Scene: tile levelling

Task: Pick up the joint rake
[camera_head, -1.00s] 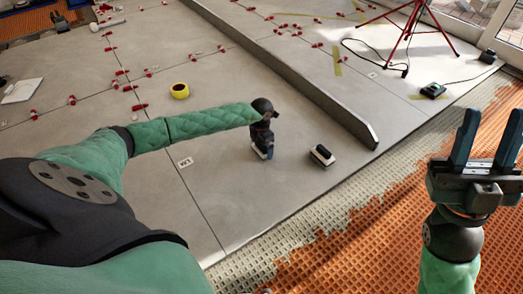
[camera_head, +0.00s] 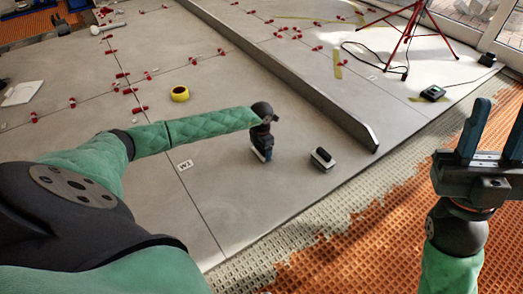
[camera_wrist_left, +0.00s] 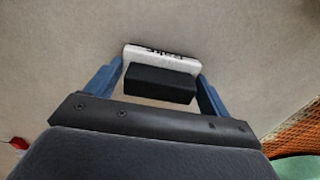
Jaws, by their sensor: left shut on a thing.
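The joint rake, a black block with a pale, dark-marked edge strip (camera_wrist_left: 160,53), shows between the blue fingers of my left gripper (camera_wrist_left: 160,82) in the left wrist view. The fingers are shut on it from both sides. In the head view my left gripper (camera_head: 262,151) points down at the grey tiled floor, and the rake is mostly hidden by it. I cannot tell whether the rake touches the floor. My right gripper (camera_head: 490,142) is at the right edge, fingers up, apart and empty.
A black-handled float with a pale base (camera_head: 322,160) lies just right of my left gripper. A yellow tape roll (camera_head: 180,94) sits further back. A long raised grey bar (camera_head: 300,85) crosses the floor. A red tripod (camera_head: 405,35) stands behind with a cable. Red clips line the tile joints.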

